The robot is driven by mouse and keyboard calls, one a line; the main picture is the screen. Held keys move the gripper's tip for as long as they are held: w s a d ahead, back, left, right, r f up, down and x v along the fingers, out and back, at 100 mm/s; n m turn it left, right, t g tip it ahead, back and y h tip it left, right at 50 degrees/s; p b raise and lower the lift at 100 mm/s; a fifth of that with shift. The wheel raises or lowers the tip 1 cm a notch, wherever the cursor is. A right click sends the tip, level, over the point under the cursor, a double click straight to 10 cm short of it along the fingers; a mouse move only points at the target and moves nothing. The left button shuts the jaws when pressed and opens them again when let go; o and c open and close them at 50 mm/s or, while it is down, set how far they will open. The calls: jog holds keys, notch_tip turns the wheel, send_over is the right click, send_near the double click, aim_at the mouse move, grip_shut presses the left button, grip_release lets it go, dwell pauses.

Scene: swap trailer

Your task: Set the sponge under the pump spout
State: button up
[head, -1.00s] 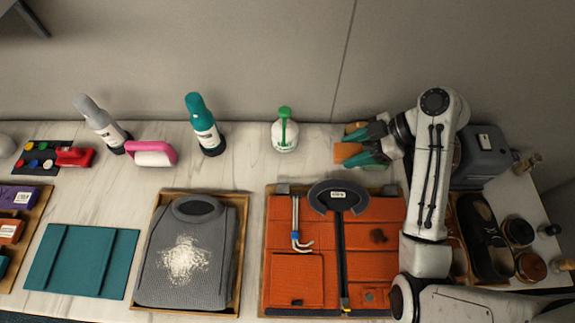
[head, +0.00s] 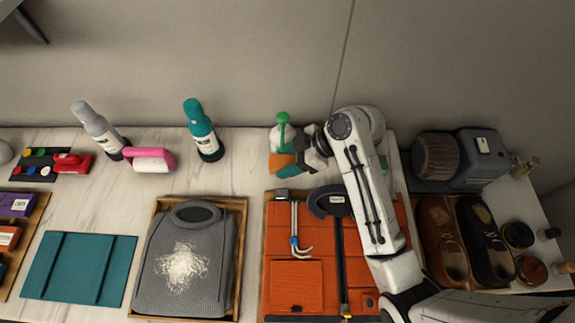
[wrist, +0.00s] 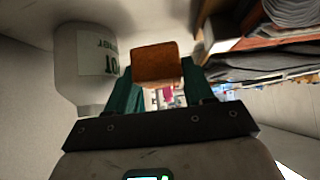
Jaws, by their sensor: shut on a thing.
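The sponge (head: 281,162) is an orange-brown block. My gripper (head: 291,159) is shut on it, and in the wrist view the sponge (wrist: 156,64) sits between the green fingers. The pump bottle (head: 276,135) is white with a green pump head (head: 283,118) and stands upright near the back wall. In the head view my gripper and the sponge are in front of the bottle and hide its lower part. In the wrist view the bottle (wrist: 84,50) is just left of the sponge. I cannot tell whether the sponge touches the counter or lies directly below the spout.
In front are an orange organiser (head: 297,275) and a grey garment (head: 185,295) with white powder. A grey machine (head: 480,160) and shoes (head: 440,240) are at the right. Marble counter (head: 240,175) shows left of the bottle.

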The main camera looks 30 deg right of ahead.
jog(key=shift+f, duration=1.9)
jog(key=o, duration=0.8)
jog(key=v, duration=1.2)
jog(key=shift+b, duration=0.3)
